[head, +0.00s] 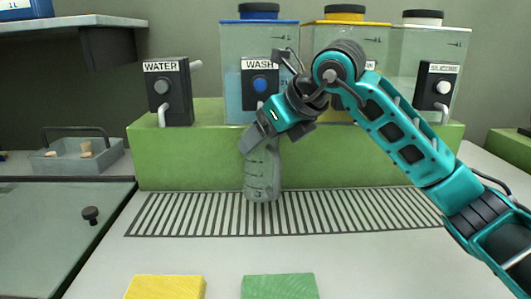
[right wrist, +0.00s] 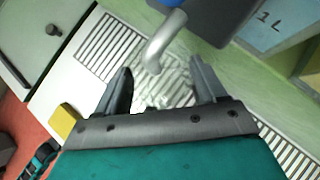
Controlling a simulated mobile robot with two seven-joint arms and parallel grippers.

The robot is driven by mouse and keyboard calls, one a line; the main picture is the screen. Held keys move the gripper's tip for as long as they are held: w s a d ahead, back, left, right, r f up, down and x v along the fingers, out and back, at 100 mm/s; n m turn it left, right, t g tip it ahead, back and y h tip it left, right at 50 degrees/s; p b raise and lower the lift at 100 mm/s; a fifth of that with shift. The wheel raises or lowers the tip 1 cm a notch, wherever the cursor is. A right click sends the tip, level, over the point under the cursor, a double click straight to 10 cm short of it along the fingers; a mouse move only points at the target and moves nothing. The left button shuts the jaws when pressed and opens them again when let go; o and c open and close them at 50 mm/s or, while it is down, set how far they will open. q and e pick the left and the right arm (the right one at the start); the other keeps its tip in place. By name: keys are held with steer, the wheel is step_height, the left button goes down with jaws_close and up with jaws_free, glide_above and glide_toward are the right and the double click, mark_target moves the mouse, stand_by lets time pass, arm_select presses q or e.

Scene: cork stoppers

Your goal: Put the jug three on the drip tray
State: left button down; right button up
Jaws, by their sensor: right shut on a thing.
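A clear, greyish jug (head: 262,172) is upright below the WASH tap (head: 260,84), at the back edge of the drip tray (head: 350,215). Its base overlaps the tray's slats; I cannot tell whether it touches them. My right gripper (head: 256,140) is shut on the jug's upper part, coming from the right. In the right wrist view the jug (right wrist: 172,92) shows faintly between the two fingers, under a grey spout (right wrist: 165,40). The drip tray's slats (right wrist: 110,45) show behind. My left gripper is not in view.
A green ledge (head: 370,158) behind the tray carries the WATER tap (head: 170,90), the SILICONE tap (head: 437,88) and several tanks. A yellow pad (head: 165,287) and a green pad (head: 280,286) lie in front. A grey bin with corks (head: 62,158) stands left. The tray's right side is clear.

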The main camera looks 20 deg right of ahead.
mark_target(265, 155)
step_height(265, 155, down, 4)
steer(key=shift+r+b, duration=0.2)
steer(key=shift+b, duration=0.2)
steer(key=shift+r, duration=0.1)
steer(key=shift+f, duration=0.3)
steer(key=o, duration=1.5)
steer(key=shift+r, duration=0.1)
